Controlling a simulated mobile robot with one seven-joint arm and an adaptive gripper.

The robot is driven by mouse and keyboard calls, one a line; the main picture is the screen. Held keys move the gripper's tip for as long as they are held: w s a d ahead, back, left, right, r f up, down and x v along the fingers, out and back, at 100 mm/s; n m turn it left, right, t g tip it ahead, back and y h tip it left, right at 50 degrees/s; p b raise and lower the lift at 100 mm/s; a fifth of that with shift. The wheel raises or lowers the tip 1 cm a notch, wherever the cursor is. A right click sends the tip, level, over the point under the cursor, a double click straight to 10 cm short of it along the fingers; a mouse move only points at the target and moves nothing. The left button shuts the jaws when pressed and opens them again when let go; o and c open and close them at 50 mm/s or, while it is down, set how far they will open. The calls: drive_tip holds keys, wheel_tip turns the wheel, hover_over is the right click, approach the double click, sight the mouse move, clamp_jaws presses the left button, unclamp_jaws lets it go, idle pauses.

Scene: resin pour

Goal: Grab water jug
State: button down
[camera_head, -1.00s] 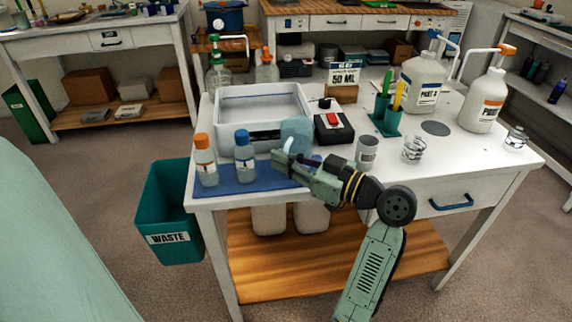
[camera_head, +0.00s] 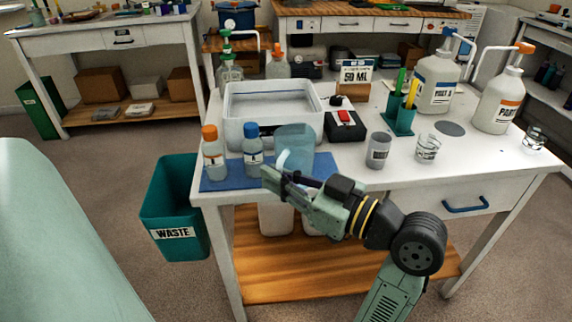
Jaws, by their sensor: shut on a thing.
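The water jug (camera_head: 296,142) is a translucent blue-grey vessel above the front edge of the white workbench, right of two small bottles. My gripper (camera_head: 271,178) is at the jug's near side, shut on it, around its light blue handle as far as I can see. The gripper and wrist hide the jug's lower part, so I cannot tell whether its base touches the blue mat (camera_head: 222,181).
An orange-capped bottle (camera_head: 213,160) and a blue-capped bottle (camera_head: 253,157) stand close left of the jug. Behind are a white tub (camera_head: 235,128) and a black scale (camera_head: 345,131). A grey cup (camera_head: 378,153) stands right. A teal waste bin (camera_head: 172,200) is left.

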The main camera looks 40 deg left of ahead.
drive_tip(key=shift+s+d+f+b, duration=0.15)
drive_tip(key=shift+s+f+b, duration=0.05)
drive_tip(key=shift+b, duration=0.65)
drive_tip(key=shift+s+d+r+b, duration=0.1)
drive_tip(key=shift+s+b, duration=0.1)
drive_tip(key=shift+b, duration=0.95)
